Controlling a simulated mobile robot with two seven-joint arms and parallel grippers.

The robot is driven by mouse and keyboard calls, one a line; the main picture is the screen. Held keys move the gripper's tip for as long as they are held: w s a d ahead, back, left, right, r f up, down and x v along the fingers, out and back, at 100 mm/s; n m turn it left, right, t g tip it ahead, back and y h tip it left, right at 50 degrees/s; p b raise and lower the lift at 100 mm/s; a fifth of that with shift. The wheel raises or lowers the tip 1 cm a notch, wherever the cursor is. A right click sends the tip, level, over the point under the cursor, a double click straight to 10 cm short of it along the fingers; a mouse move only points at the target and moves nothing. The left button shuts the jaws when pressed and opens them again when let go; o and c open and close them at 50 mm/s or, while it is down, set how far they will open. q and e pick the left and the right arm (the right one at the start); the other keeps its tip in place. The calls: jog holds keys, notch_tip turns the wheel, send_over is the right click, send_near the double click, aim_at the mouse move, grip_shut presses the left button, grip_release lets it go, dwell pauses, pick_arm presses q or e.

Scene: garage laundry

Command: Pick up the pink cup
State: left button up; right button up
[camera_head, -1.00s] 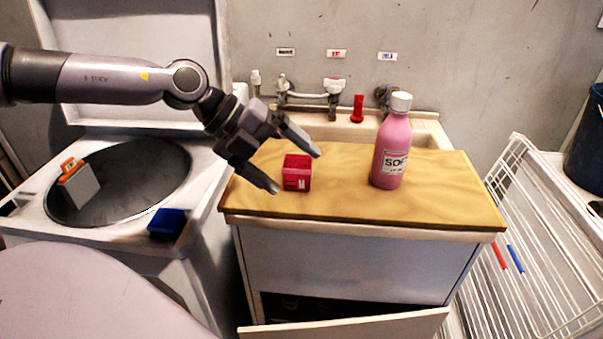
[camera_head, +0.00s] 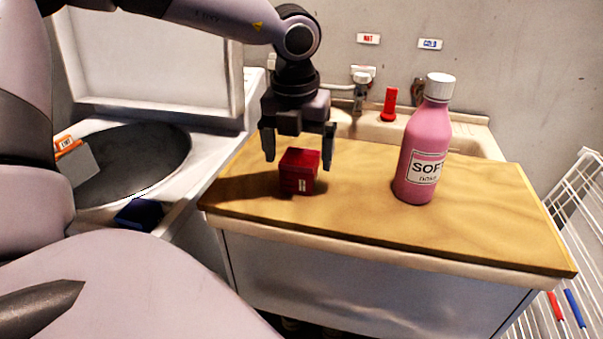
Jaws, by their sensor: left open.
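No pink cup shows clearly. A small red-pink box-shaped object (camera_head: 299,172) sits on the wooden countertop (camera_head: 400,232), left of a pink bottle (camera_head: 421,160) with a white cap and a "SOFT" label. My left gripper (camera_head: 299,163) points down over the red-pink object, open and empty. One finger appears on each side of it in the picture, with small gaps. I cannot tell how far the fingertips are above or behind it. My right gripper is not in view.
The sink with a red object (camera_head: 389,104) and a tap (camera_head: 362,88) lies behind the counter. A white wire rack (camera_head: 580,230) is at right. The counter's front is clear.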

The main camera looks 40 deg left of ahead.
aim_at(300, 164)
pick_arm(q)
jog(key=shift+w+a+f, duration=0.15)
jog(key=shift+w+f, duration=0.1)
jog(key=shift+f, duration=0.7)
jog(key=shift+w+a+f, duration=0.1)
jog(key=shift+w+f, duration=0.15)
jog(key=shift+f, duration=0.7)
jog(key=c, duration=1)
jog(key=shift+r, duration=0.15)
